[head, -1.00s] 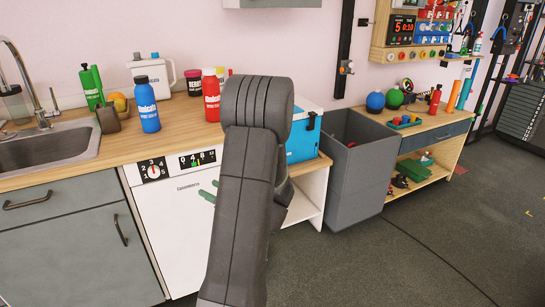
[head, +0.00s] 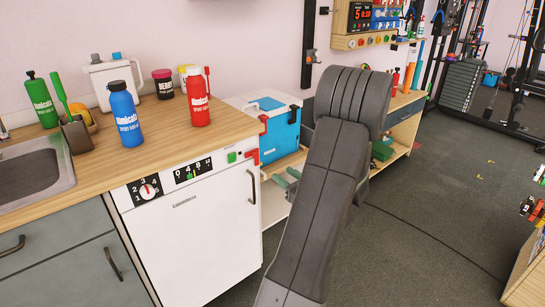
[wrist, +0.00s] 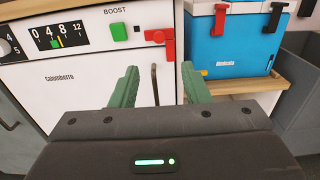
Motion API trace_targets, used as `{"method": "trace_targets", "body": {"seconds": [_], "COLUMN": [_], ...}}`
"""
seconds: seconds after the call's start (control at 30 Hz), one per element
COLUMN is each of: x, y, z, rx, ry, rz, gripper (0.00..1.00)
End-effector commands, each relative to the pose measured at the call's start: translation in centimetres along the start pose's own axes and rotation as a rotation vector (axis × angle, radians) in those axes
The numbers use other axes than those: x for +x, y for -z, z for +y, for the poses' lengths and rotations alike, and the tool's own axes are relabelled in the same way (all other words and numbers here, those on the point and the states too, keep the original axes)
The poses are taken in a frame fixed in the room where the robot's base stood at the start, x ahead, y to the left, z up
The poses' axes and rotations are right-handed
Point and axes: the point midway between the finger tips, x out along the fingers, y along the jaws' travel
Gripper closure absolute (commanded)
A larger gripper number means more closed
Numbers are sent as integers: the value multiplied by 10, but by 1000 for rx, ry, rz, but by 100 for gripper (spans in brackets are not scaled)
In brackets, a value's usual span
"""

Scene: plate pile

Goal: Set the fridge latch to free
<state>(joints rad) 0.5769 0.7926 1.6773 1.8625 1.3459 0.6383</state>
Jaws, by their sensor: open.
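The fridge is a white under-counter unit (head: 195,235), also in the wrist view (wrist: 85,80). Its red latch (head: 251,155) sits at the top right of the front; in the wrist view the latch (wrist: 161,36) has a level arm and a part hanging down at its right. A dark vertical door handle (head: 252,187) is below it. My gripper (wrist: 160,68) is open and empty, its green fingers apart below the latch in the picture, not visibly touching it. In the head view, my arm partly hides the gripper (head: 286,178).
A green BOOST button (wrist: 118,32), a slider and a dial (head: 146,190) share the panel. Bottles, including a red one (head: 199,100), stand on the counter.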

Motion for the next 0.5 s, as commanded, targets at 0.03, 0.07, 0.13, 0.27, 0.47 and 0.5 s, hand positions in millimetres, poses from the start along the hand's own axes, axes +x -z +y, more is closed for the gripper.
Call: {"method": "trace_targets", "body": {"seconds": [0.03, 0.07, 0.13, 0.27, 0.47, 0.5], "x": [5, 8, 19, 46, 89, 97], "y": [0, 0, 0, 1, 0, 0], "z": [0, 0, 1, 2, 1, 2], "rx": [-1, -1, -1, -1, -1, -2], "ry": [-2, -3, -5, -6, -5, -5], "rz": [-1, -1, -1, 0, 0, -1], "gripper": [58, 58, 58, 58, 58, 58]}}
